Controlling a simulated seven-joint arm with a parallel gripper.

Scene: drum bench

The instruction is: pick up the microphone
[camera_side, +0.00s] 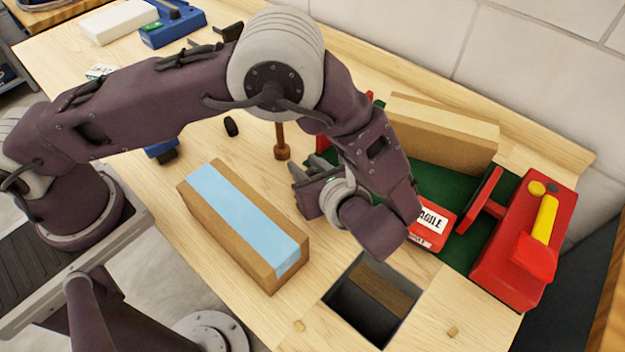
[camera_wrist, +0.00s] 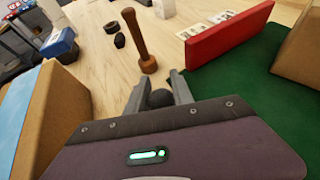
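No object here is clearly a microphone. A dark rounded shape (camera_wrist: 160,98) sits between the fingers in the wrist view; I cannot tell whether it is the microphone's head or part of my gripper. My gripper (camera_side: 308,172) is low over the bench, between the brown box and the green mat. Its two fingers (camera_wrist: 158,92) stand apart, with the dark shape between them. A brown wooden mallet-like piece (camera_side: 281,148) stands just beyond the fingers, and it also shows in the wrist view (camera_wrist: 140,40). A small black piece (camera_side: 231,126) lies farther off.
A long brown box with blue top (camera_side: 245,222) lies left of my gripper. A square opening (camera_side: 350,305) is cut in the bench in front. Right are a green mat (camera_side: 436,186), a cardboard box (camera_side: 440,140), a red FRAGILE block (camera_side: 431,226) and a red machine (camera_side: 515,245).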

